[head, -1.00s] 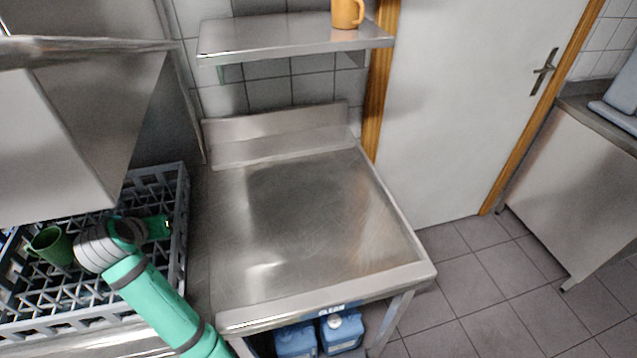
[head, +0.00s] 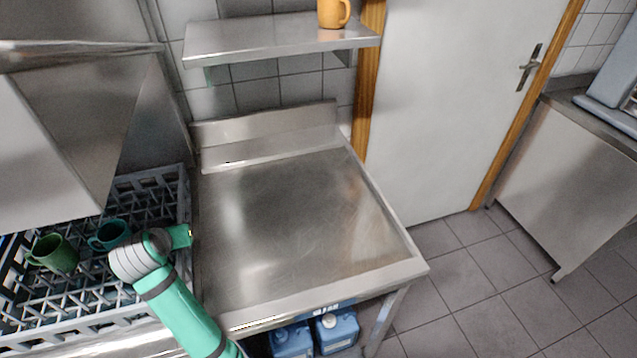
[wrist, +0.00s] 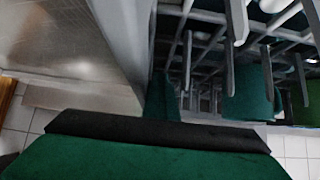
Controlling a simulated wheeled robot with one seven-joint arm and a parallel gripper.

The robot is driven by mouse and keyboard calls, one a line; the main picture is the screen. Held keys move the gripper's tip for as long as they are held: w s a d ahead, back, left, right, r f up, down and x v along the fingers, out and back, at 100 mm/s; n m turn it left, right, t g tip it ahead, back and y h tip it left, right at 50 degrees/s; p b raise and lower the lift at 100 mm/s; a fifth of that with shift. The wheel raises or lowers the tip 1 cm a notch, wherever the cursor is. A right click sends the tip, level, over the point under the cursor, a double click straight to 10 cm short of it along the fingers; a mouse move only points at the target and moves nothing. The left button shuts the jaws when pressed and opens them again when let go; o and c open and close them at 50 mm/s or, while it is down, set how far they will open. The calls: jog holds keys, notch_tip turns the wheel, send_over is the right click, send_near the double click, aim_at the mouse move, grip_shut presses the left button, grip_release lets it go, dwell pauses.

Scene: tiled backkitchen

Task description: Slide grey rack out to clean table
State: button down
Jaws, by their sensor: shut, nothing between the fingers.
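The grey rack (head: 155,181) is at the left in the head view, partly under a steel hood, and its right wall is close to the left edge of the steel table (head: 300,215). A green mug (head: 55,254) and a teal mug (head: 110,234) stand in it. My gripper (head: 186,236) is shut and empty, with its tip at the rack's right wall; whether it presses on the wall cannot be seen. The wrist view shows the rack's grey lattice (wrist: 230,60) at upper right and a green finger (wrist: 161,100) beside it.
The table top is bare. A shelf above it (head: 270,40) holds an orange mug (head: 334,12). Blue canisters (head: 337,328) stand below the table. A door (head: 440,110) and another counter (head: 590,160) are to the right, with open tiled floor between.

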jog(key=shift+w+d, duration=2.35)
jog(key=shift+d, duration=5.85)
jog(key=shift+w+d, duration=2.35)
jog(key=shift+d, duration=5.85)
jog(key=shift+w+d, duration=2.35)
jog(key=shift+d, duration=5.85)
jog(key=shift+a, duration=0.1)
jog(key=shift+s+a, duration=0.2)
jog(key=shift+a, duration=0.45)
notch_tip(320, 180, up, 8)
